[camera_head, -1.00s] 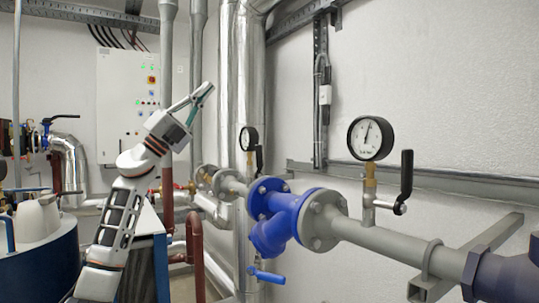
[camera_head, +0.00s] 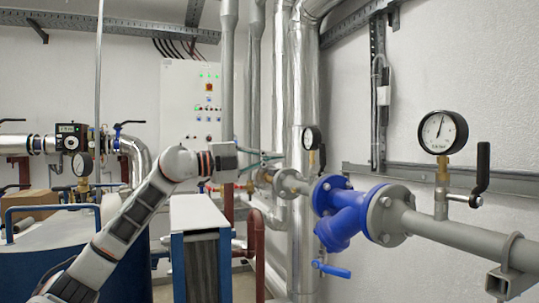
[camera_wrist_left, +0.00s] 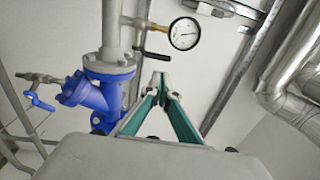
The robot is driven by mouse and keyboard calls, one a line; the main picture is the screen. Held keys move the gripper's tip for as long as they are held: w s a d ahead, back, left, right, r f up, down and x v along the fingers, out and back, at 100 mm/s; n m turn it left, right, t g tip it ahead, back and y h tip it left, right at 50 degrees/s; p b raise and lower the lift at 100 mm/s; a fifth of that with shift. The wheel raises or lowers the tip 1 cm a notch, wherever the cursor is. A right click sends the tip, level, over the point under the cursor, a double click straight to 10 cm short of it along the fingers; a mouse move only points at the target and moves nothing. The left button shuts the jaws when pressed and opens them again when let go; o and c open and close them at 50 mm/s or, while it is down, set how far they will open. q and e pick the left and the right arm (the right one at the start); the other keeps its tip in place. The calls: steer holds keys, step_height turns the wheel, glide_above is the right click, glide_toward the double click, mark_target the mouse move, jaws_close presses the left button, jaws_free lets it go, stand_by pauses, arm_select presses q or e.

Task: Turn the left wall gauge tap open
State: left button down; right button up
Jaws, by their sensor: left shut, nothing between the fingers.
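The left wall gauge (camera_head: 312,138) is the smaller, farther dial on the grey pipe, left of the blue strainer. Its black tap handle (camera_head: 322,156) stands upright just right of the gauge stem. My left gripper (camera_head: 278,157), with teal-lined fingers, is left of the gauge in the head view, pointing right at about handle height. In the left wrist view the gauge (camera_wrist_left: 184,34) and black handle (camera_wrist_left: 152,54) appear turned sideways, beyond the shut, empty fingertips (camera_wrist_left: 161,75). A gap from fingers to handle seems to remain; its depth is hard to tell. My right gripper is out of view.
The blue strainer (camera_head: 345,215) and its blue-handled drain tap (camera_head: 331,270) are right of and below the gauge. A larger gauge (camera_head: 443,132) with a black handle (camera_head: 483,167) is farther right. Vertical silver pipes (camera_head: 302,70) run behind my gripper.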

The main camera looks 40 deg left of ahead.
arm_select(q)
steer(key=p, duration=0.3)
glide_toward(319, 151)
steer(key=x, duration=0.5)
steer(key=shift+d+f, duration=0.15)
steer(key=shift+d, duration=0.05)
steer(key=shift+x, duration=0.8)
steer(key=shift+w+a+f, duration=0.1)
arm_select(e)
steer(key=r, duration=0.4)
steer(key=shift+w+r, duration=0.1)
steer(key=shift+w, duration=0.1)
arm_select(q)
steer(key=shift+w+p, duration=0.15)
steer(key=shift+p, duration=0.4)
steer(key=shift+w+d+r+p, duration=0.25)
steer(key=shift+w+r+p, duration=0.05)
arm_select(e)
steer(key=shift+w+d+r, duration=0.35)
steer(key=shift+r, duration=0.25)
arm_select(q)
steer(key=shift+a, duration=0.15)
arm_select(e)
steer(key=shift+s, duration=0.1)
